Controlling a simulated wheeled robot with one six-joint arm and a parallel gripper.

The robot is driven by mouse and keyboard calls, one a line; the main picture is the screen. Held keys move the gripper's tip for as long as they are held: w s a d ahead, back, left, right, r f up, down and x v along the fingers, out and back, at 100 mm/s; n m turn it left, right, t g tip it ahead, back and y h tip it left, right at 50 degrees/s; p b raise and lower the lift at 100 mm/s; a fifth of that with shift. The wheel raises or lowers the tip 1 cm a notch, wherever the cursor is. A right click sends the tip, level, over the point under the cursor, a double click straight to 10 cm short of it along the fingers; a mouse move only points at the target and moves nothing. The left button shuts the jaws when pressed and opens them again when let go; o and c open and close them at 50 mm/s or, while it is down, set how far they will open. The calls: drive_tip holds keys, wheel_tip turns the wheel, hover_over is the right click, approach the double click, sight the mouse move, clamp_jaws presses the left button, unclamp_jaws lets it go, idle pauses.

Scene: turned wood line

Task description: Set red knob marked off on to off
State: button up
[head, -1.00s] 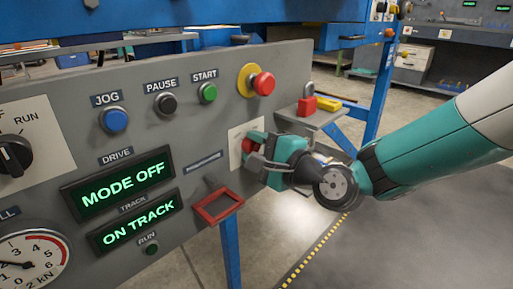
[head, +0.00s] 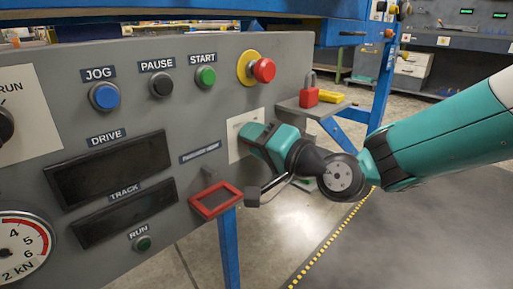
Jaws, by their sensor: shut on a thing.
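The red knob is hidden behind my gripper in the head view. Its white plate (head: 238,146) shows on the grey control panel, at the panel's right part, and its marks cannot be read. My gripper (head: 254,141) is up against this plate and shut on the red knob, with its teal body rolled. The fingertips are mostly out of sight, so the knob's angle cannot be seen. The drive display (head: 110,170) and the track display (head: 125,214) are both dark.
A red mushroom button (head: 263,70) on a yellow ring sits just above the plate. A red frame (head: 215,201) juts out below it. A red padlock (head: 309,94) and a yellow thing (head: 331,97) lie on a small shelf (head: 312,109) to the right.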

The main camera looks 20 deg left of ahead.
drive_tip(key=n+b, duration=0.2)
drive_tip(key=n, duration=0.1)
drive_tip(key=n+b, duration=0.1)
drive_tip(key=n, duration=0.1)
drive_tip(key=shift+f+b, duration=0.3)
drive_tip(key=shift+r+n+b, duration=0.1)
drive_tip(key=shift+n+b, duration=0.75)
drive_tip(key=shift+n, duration=0.65)
drive_tip(key=o, duration=0.9)
drive_tip(key=shift+r, duration=0.1)
drive_tip(key=shift+d, duration=0.1)
